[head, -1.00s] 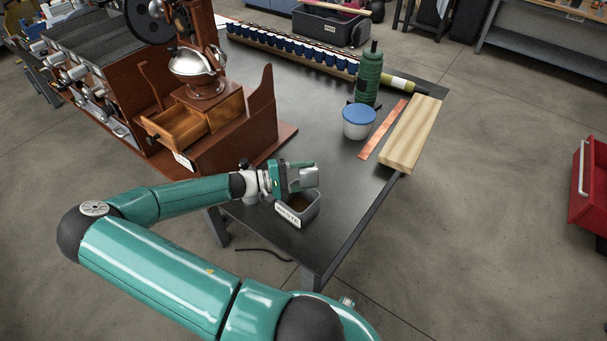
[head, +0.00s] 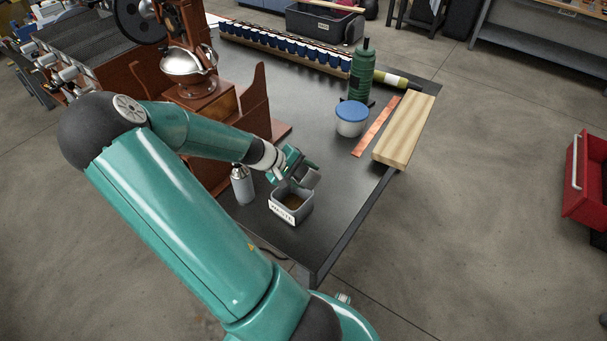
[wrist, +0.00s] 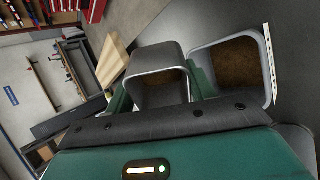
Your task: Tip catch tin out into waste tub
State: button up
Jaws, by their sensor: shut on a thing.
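The catch tin (head: 308,179), a small grey metal box, is held in my gripper (head: 296,170) just above the far side of the waste tub. In the wrist view the tin (wrist: 158,55) sits between the two green fingers of my gripper (wrist: 160,98). The tin's open mouth shows a dark, brownish inside; I cannot tell whether anything is left in it. The grey waste tub (head: 307,210) stands on the table near its front corner, with a white label. Brown material lies in it. In the wrist view the tub (wrist: 258,98) is right of the tin.
A silver bottle (head: 242,185) stands left of the tub. The wooden roaster cabinet (head: 254,105) is behind it. A blue-lidded pot (head: 351,122), a green bottle (head: 360,75), a copper strip (head: 376,127) and a wooden block (head: 405,130) are farther back. The table's middle is clear.

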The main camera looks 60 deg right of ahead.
jog(key=t+y, duration=0.2)
jog(key=shift+s+d+r+t, duration=0.1)
jog(key=shift+s+d+t, duration=0.05)
jog(key=shift+t, duration=0.25)
jog(key=shift+f+m+t+y, duration=0.15)
jog(key=shift+f+t+y, duration=0.15)
jog(key=shift+t+y, duration=0.45)
jog(key=shift+f+m+t+y, duration=0.2)
jog(key=shift+t+y, duration=0.25)
jog(key=shift+t, duration=0.6)
jog(key=shift+w+a+f+t+y, duration=0.1)
jog(key=shift+w+t+y, duration=0.1)
jog(key=shift+t, duration=0.15)
jog(key=shift+w+a+f+t+y, duration=0.1)
jog(key=shift+t+y, duration=0.1)
jog(key=shift+t, duration=0.15)
